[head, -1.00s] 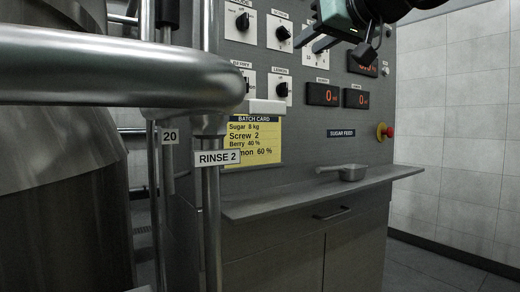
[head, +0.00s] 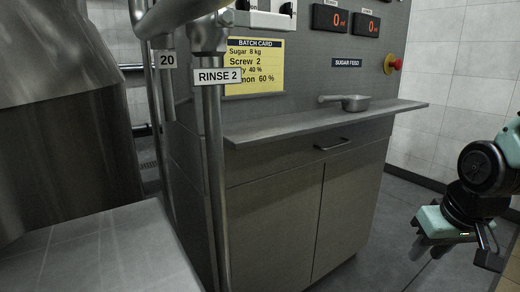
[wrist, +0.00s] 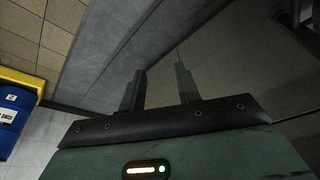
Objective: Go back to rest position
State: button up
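My gripper (wrist: 160,72) shows in the wrist view with its two dark fingers apart and nothing between them. In the head view my arm hangs at the lower right, with the teal gripper body low over the floor and clear of the cabinet. The grey control cabinet (head: 270,222) stands in the middle of the head view. A small metal scoop (head: 354,103) rests on its shelf (head: 300,122), apart from my gripper.
A steel mixer vessel (head: 70,150) and a pipe labelled RINSE 2 (head: 216,170) stand at the left. A red knob (head: 393,64) sticks out of the panel. Grey floor (head: 385,230) is open right of the cabinet. A blue bin (wrist: 12,118) shows in the wrist view.

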jog(key=s+d+f+g, duration=0.1)
jog(key=s+f, duration=0.2)
jog(key=s+a+r+n+g, duration=0.1)
jog(key=s+a+n, duration=0.3)
jog(key=s+a, duration=0.4)
jog(key=s+a+r+n+g, duration=0.25)
jog(key=s+a, duration=0.25)
jog(key=a, duration=0.5)
notch_tip(320, 180, up, 27)
jog(key=p, duration=2.8)
jog(key=shift+s+a+r+n+t, duration=0.15)
jog(key=shift+s+r+n+t, duration=0.1)
jog(key=shift+n+t, duration=0.2)
